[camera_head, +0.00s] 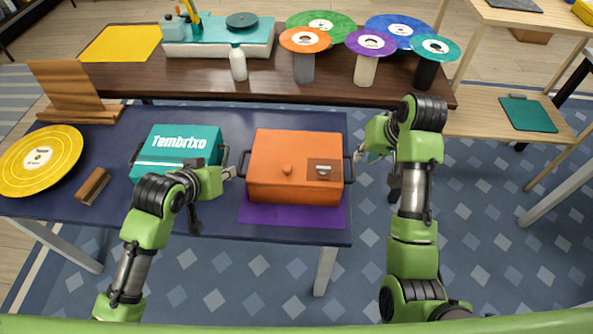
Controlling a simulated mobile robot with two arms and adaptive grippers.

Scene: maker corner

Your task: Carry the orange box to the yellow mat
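The orange box (270,160) sits closed on a purple mat (293,216) near the right end of the dark blue table. It has a dark handle on each side. The yellow mat (120,43) lies flat and bare at the back left of the dark brown table behind. My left gripper (235,172) is at the box's left handle. My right gripper (359,154) is at its right handle. Both fingertips are small here, and I cannot tell whether either is closed on its handle.
A teal box (177,142) stands left of the orange box, close to my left gripper. A yellow disc (62,150), brown block (94,186) and wooden stand (70,92) are further left. A white bottle (238,64), teal-topped device (215,45) and several disc-topped stands occupy the back table.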

